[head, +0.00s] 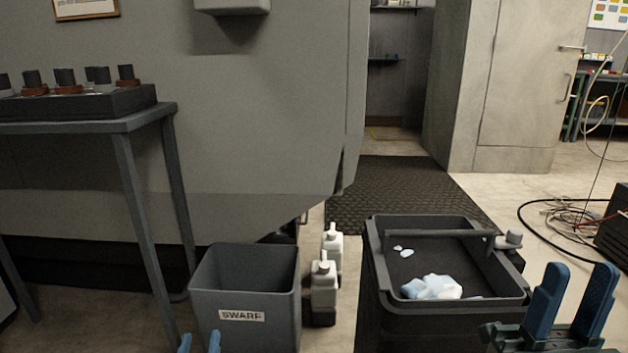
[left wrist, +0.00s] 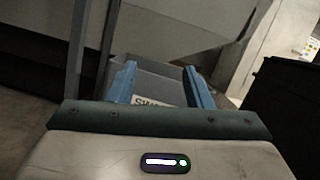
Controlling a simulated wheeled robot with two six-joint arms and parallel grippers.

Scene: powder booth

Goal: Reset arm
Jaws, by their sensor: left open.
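My left gripper (head: 200,342) shows only as two blue fingertips at the bottom edge of the head view, in front of the grey SWARF bin (head: 246,270). In the left wrist view its two blue fingers (left wrist: 160,82) are apart with nothing between them, and the bin (left wrist: 160,72) with its label lies beyond them. My right gripper (head: 572,292) is at the lower right of the head view. Its two blue fingers point up, apart and empty, beside the black tub's right front corner. Most of both arms is out of view.
A black tub (head: 440,318) holds white and pale blue lumps (head: 432,288). White bottles (head: 324,280) stand between bin and tub. A grey table (head: 150,120) with several dark fittings is at left. Cables (head: 570,212) lie on the right floor. A dark mat (head: 400,190) lies behind.

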